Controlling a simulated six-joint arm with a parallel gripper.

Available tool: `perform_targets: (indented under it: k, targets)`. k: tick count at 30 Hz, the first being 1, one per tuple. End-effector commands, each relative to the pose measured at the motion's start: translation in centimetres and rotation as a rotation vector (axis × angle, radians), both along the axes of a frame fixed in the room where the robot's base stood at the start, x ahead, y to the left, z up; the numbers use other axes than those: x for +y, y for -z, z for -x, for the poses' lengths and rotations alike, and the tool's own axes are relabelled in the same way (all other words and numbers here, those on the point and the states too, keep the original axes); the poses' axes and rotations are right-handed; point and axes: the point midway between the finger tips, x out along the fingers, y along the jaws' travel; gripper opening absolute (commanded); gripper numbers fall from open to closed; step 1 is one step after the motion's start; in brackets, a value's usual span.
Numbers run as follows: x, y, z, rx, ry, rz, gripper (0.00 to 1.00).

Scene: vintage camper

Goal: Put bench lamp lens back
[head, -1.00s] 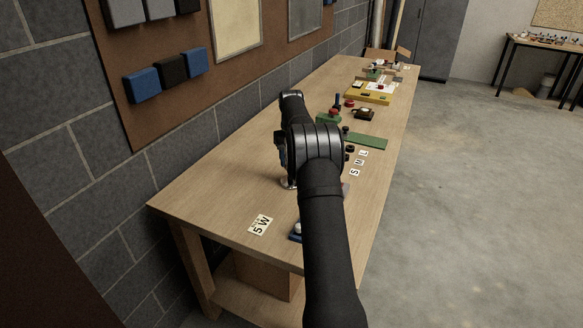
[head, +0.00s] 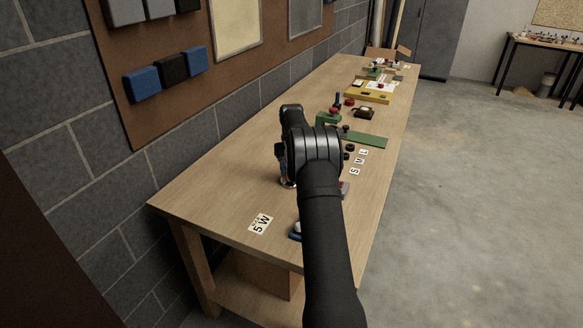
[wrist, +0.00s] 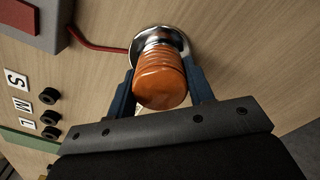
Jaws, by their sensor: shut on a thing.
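The orange ribbed lens (wrist: 160,82) is in the wrist view, between the two blue-grey fingers of my gripper (wrist: 160,88). The gripper is shut on its sides. Just beyond the lens is the round silver lamp base (wrist: 179,42), standing on the bench, with a metal collar at its middle. The lens lines up closely with the collar; I cannot tell whether it is seated or only touching. In the head view the base (head: 287,183) shows as a small shiny spot beside my arm, which hides most of the gripper and lens.
A red wire (wrist: 98,46) runs from the base to a grey and red box (wrist: 35,22). White letter tags (head: 359,162) and black knobs lie nearby. A "5W" card (head: 260,224) lies toward the bench's near end. The bench (head: 215,175) left of my arm is clear.

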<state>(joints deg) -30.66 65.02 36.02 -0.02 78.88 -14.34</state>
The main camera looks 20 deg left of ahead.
Motion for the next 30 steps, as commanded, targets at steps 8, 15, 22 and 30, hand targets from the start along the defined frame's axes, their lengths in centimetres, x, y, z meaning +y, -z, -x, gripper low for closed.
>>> perform_targets:
  k: [8, 15, 22, 30]
  targets:
    - [0.0, 0.0, 0.0, 0.000, 0.000, 0.000, 0.69]
    - [0.0, -0.4, 0.0, -0.001, 0.000, -0.001, 0.69]
    - [0.0, -4.1, -0.1, -0.004, 0.000, -0.002, 0.69]
    - [0.0, -10.0, -0.1, -0.003, 0.000, -0.001, 0.69]
